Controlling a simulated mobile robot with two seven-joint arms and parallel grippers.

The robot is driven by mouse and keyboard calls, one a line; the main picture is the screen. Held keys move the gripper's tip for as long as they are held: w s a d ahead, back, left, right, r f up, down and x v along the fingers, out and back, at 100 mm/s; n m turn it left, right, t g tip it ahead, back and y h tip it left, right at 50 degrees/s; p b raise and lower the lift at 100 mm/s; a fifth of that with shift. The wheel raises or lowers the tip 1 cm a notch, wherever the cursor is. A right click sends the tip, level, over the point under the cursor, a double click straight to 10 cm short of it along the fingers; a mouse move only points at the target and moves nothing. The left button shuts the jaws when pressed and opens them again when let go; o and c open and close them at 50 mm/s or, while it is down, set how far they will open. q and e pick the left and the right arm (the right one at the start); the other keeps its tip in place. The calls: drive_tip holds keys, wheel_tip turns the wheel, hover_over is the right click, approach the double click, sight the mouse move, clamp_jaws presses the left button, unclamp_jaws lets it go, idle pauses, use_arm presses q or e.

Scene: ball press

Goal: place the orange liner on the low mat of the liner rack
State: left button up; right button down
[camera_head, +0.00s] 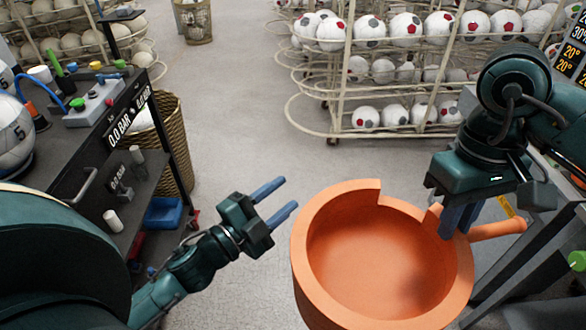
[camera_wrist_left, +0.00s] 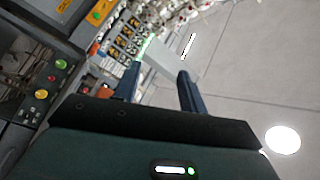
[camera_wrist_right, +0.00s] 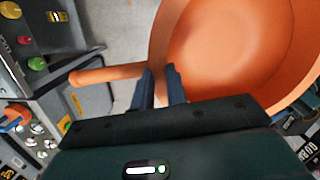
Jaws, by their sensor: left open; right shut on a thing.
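The orange liner (camera_head: 318,270) is a large round bowl with a notch in its rim and a peg-like handle at its right. My right gripper (camera_head: 458,222) is shut on the liner's right side near the handle and holds it up in front of me. In the right wrist view the liner (camera_wrist_right: 225,45) fills the upper right, with the fingers (camera_wrist_right: 160,85) at its wall beside the handle. My left gripper (camera_head: 277,202) is open and empty, left of the liner and apart from it. It also shows in the left wrist view (camera_wrist_left: 158,88). I see no low mat or liner rack that I can identify.
A wire rack of soccer balls (camera_head: 390,70) stands at the back. A dark workbench (camera_head: 90,110) with a pump and a wicker basket (camera_head: 170,150) are at the left. A grey machine frame (camera_head: 530,250) is close at the right. The floor (camera_head: 230,110) between is clear.

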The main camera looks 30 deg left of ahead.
sight(353, 186)
use_arm(q)
drive_tip(key=s+d+r+m+g+h, duration=0.25)
drive_tip(key=r+m+g, duration=0.3)
drive_tip(key=m, duration=1.05)
drive_tip(key=s+d+r+m+g+h, duration=0.25)
drive_tip(key=r+m+g, duration=0.35)
drive_tip(key=m, duration=0.9)
drive_tip(key=shift+t, duration=0.55)
drive_tip(key=x, duration=0.7)
drive_tip(key=w+x, duration=0.1)
drive_tip(key=x, duration=0.2)
drive_tip(key=shift+w+d+r, duration=0.1)
drive_tip(key=shift+w+r, duration=0.05)
drive_tip(key=shift+r, duration=0.1)
drive_tip(key=shift+c, duration=0.5)
clamp_jaws()
